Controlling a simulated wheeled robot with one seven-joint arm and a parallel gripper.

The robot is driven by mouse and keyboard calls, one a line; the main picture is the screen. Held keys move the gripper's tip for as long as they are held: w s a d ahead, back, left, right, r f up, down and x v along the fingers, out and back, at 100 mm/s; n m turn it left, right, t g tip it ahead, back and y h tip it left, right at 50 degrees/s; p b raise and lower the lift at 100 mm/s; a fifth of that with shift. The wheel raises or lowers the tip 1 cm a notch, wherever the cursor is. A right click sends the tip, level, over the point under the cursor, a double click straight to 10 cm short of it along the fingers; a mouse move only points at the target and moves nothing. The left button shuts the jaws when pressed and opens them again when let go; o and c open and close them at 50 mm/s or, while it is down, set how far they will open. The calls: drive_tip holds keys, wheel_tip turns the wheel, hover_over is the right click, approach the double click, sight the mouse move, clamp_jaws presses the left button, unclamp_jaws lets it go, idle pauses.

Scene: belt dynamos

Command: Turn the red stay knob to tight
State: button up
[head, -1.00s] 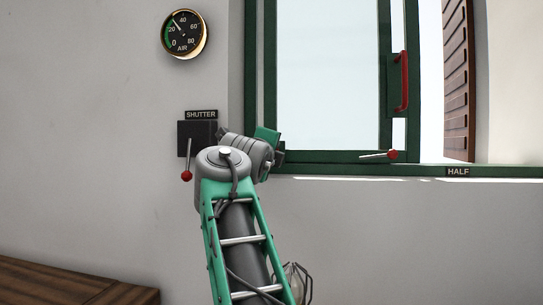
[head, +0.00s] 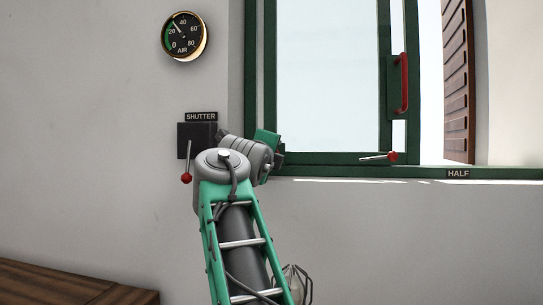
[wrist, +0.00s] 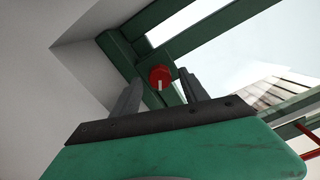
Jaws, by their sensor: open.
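A round red knob (wrist: 161,74) with a white line on its face shows in the wrist view, on the dark green window frame near its corner. The white line points down in that picture. My gripper (wrist: 160,82) is open, with one finger on each side of the knob as seen; the knob seems to lie at or just beyond the fingertips, and I see no contact. In the head view my gripper (head: 268,143) is at the window's lower left corner, its fingers mostly hidden by the wrist, and this knob is hidden.
A silver rod with a red ball end (head: 392,157) lies at the sill, below a red window handle (head: 403,83). A HALF label (head: 458,174) is on the sill. Left are a shutter lever (head: 187,177) and an air gauge (head: 184,36). A wooden surface (head: 70,284) is lower left.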

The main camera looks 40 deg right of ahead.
drive_tip(key=v, duration=0.7)
drive_tip(key=shift+s+a, duration=0.2)
drive_tip(key=shift+a, duration=0.05)
